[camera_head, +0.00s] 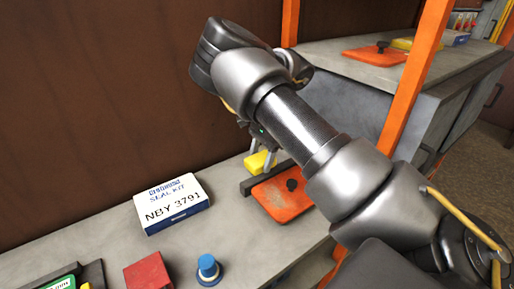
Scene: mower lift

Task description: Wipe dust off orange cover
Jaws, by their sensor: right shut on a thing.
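The orange cover (283,205) with a black knob lies on the near grey bench, partly hidden behind my right arm. Its surface looks speckled with dull marks. My right gripper (262,153) points down just behind the cover's far left corner, mostly hidden by its own arm. It is shut on a yellow block (258,162), which looks like a sponge. The block is beside a dark bar (262,182) at the cover's edge; I cannot tell whether they touch. My left gripper is out of view.
A white seal kit box (171,203), a red block (148,275) and a blue knob (208,268) are on the near bench (110,244). Orange posts (417,85) stand at right. A farther bench holds another orange cover (374,56) and a yellow block (403,44).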

